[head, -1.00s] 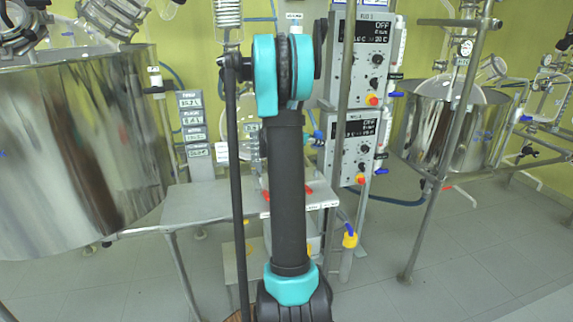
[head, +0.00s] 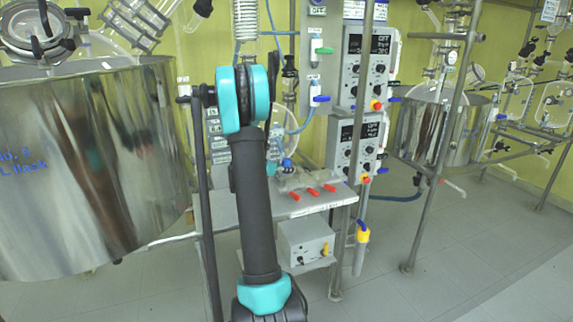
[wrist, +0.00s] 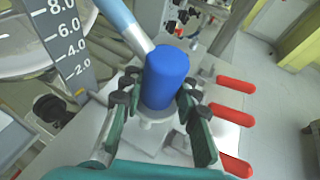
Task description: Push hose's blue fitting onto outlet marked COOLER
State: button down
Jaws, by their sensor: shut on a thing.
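The blue fitting (wrist: 166,76) stands between the fingers of my gripper (wrist: 157,96) in the wrist view, and the gripper is shut on it. A pale blue hose (wrist: 124,24) runs from it to the upper left. A pale round part (wrist: 158,121) shows just under the fitting; whether it is joined to the fitting I cannot tell. My gripper is mostly hidden there. No COOLER label is readable.
Red handles (wrist: 232,115) stick out to the right of the fitting. A scale strip (wrist: 62,40) stands at left in the wrist view. The bench (head: 285,208) carries the manifold, with control units (head: 356,145) behind right. A large steel vessel (head: 80,170) stands left.

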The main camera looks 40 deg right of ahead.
jog(key=shift+w+a+f, duration=0.15)
jog(key=shift+a+f, duration=0.2)
jog(key=shift+a, duration=0.15)
jog(key=shift+f, duration=2.35)
jog(key=c, duration=1)
grip_release()
jog(key=shift+c, duration=0.2)
jog(key=v, duration=1.2)
